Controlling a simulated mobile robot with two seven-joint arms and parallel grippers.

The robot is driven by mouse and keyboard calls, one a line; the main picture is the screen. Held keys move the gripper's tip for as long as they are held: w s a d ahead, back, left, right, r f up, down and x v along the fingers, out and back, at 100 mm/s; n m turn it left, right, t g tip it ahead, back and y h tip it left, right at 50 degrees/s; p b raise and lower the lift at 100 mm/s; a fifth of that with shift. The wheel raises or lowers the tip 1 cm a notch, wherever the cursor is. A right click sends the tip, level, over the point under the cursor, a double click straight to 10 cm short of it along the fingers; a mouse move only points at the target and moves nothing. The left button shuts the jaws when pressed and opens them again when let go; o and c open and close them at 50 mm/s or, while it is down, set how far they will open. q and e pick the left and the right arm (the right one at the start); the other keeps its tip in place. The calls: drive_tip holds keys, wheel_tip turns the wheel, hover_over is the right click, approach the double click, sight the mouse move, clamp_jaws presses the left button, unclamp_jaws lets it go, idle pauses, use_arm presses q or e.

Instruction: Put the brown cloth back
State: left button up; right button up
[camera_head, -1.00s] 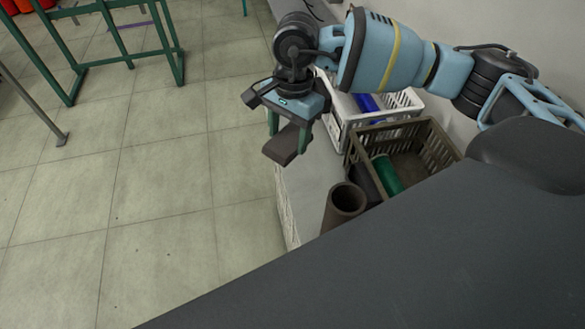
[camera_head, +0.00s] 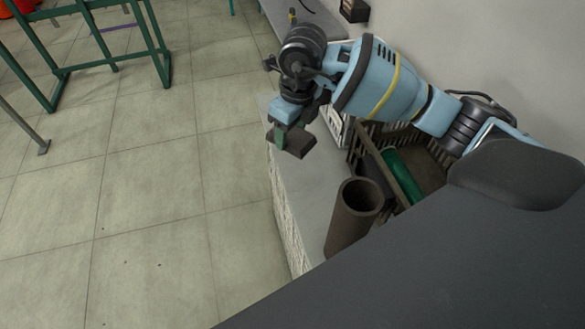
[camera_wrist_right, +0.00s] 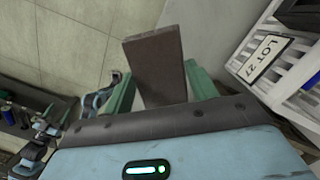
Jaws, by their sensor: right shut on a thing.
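The brown cloth (camera_head: 295,143) is a dark brown, flat, folded-looking piece. My right gripper (camera_head: 287,135) is shut on it and holds it out near the left edge of the grey bench, apart from the crates. In the right wrist view the cloth (camera_wrist_right: 155,65) stands out between the green fingers of my right gripper (camera_wrist_right: 160,92).
On the grey bench (camera_head: 300,190) stand an upright brown tube (camera_head: 354,212) and a brown crate (camera_head: 435,170) with a green roll (camera_head: 402,176) in it. A white crate with a "LOT 27" label (camera_wrist_right: 263,57) is partly hidden behind my arm. Open floor (camera_head: 150,190) lies left.

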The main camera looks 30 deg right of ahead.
drive_tip(key=shift+w+d+f+m, duration=0.25)
drive_tip(key=shift+d+f+m, duration=0.25)
drive_tip(key=shift+m, duration=0.6)
drive_tip(key=shift+d+m+b, duration=0.15)
drive_tip(key=shift+m+b, duration=0.15)
drive_tip(key=shift+m, duration=0.1)
drive_tip(key=shift+f, duration=0.1)
approach(294, 167)
drive_tip(key=f, duration=0.5)
drive_tip(key=shift+w+a, duration=0.25)
drive_tip(key=shift+w, duration=0.05)
drive_tip(key=shift+f, duration=0.4)
drive_tip(key=shift+f, duration=0.2)
drive_tip(key=o, duration=0.9)
drive_tip(key=shift+o, duration=0.2)
